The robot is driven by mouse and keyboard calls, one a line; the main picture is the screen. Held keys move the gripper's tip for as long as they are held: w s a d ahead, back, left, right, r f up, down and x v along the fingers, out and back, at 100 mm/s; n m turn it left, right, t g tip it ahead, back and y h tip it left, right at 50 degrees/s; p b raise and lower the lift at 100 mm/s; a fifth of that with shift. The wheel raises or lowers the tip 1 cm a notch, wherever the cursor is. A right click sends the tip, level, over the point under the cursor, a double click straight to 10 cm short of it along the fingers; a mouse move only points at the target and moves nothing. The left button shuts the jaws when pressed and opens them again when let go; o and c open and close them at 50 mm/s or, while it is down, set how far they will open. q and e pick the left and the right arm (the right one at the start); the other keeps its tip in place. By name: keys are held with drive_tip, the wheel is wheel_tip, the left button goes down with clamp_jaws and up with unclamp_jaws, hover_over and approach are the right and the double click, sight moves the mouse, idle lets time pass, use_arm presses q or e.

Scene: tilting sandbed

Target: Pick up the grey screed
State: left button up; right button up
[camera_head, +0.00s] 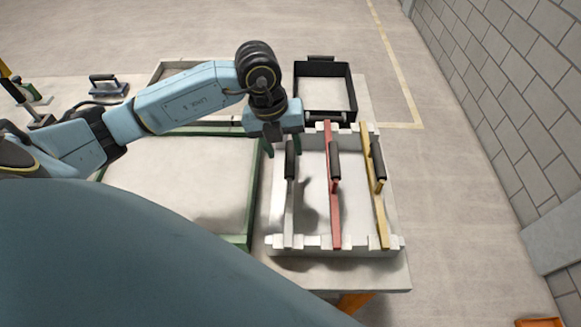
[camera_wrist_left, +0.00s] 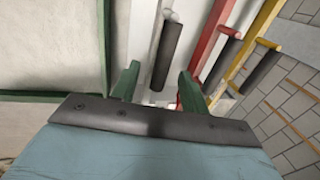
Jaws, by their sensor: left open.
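The grey screed (camera_head: 289,215) is the leftmost of three long bars laid across a white notched rack (camera_head: 312,241). It has a black handle (camera_head: 290,162) near its far end. My left gripper (camera_head: 283,152) is open over this far end, its green fingers pointing down on either side of the handle. I cannot tell the remaining height gap. The fingers hold nothing. My right gripper is not in view.
A red screed (camera_head: 333,215) and a yellow screed (camera_head: 379,205) lie to the right in the rack. A green-framed sandbed (camera_head: 249,205) is on the left. A black-framed tray (camera_head: 352,90) stands behind. A black-handled float (camera_head: 108,88) lies far left.

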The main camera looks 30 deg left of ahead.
sight(289, 158)
use_arm(q)
drive_tip(key=f, duration=0.2)
drive_tip(key=d+f, duration=0.1)
drive_tip(key=f, duration=0.1)
drive_tip(key=shift+w+d, duration=0.1)
drive_tip(key=shift+w, duration=0.15)
drive_tip(key=shift+f, duration=0.6)
drive_tip(key=shift+c, duration=0.8)
drive_tip(key=shift+w+r, duration=0.1)
clamp_jaws()
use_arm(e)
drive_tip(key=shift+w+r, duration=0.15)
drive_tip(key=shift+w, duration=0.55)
